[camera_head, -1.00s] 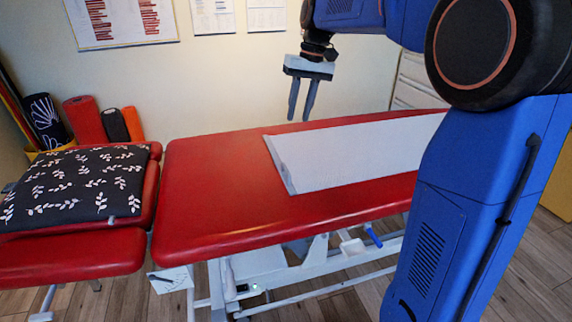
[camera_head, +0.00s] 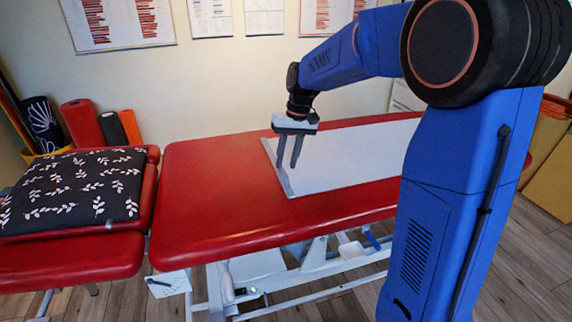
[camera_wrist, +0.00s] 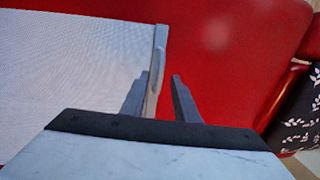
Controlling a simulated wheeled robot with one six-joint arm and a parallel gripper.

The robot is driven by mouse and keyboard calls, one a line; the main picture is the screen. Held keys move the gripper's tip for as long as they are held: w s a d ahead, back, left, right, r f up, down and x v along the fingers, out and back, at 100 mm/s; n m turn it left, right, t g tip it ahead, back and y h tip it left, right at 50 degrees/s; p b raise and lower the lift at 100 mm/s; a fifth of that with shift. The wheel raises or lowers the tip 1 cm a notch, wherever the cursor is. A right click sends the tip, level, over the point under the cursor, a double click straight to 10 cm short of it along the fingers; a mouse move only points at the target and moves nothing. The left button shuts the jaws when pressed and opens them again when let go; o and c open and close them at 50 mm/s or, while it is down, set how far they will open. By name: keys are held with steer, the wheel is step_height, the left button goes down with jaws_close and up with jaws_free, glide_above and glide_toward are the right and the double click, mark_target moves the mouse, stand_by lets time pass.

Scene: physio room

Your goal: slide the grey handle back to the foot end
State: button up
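The grey handle (camera_wrist: 155,68) is a thin upright grip on the grey edge bar (camera_wrist: 160,38) of a white sliding panel (camera_wrist: 70,70). The panel (camera_head: 350,155) lies on the red treatment couch (camera_head: 215,180), and its bar faces the patterned-cushion end. My gripper (camera_head: 287,165) points down over this edge; the handle is hard to make out there. In the wrist view my gripper (camera_wrist: 159,80) is open and empty. The bar and handle show between its fingers, nearer the left one; the right finger is over red padding. I cannot tell the remaining height.
A black leaf-patterned cushion (camera_head: 70,190) lies on the couch's separate left section. Rolled mats (camera_head: 84,125) stand by the wall at the left. The red padding left of the panel is clear. A metal frame (camera_head: 300,265) runs under the couch.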

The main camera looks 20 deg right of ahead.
steer(key=shift+a+f, duration=0.15)
steer(key=shift+f, duration=0.7)
jaws_close()
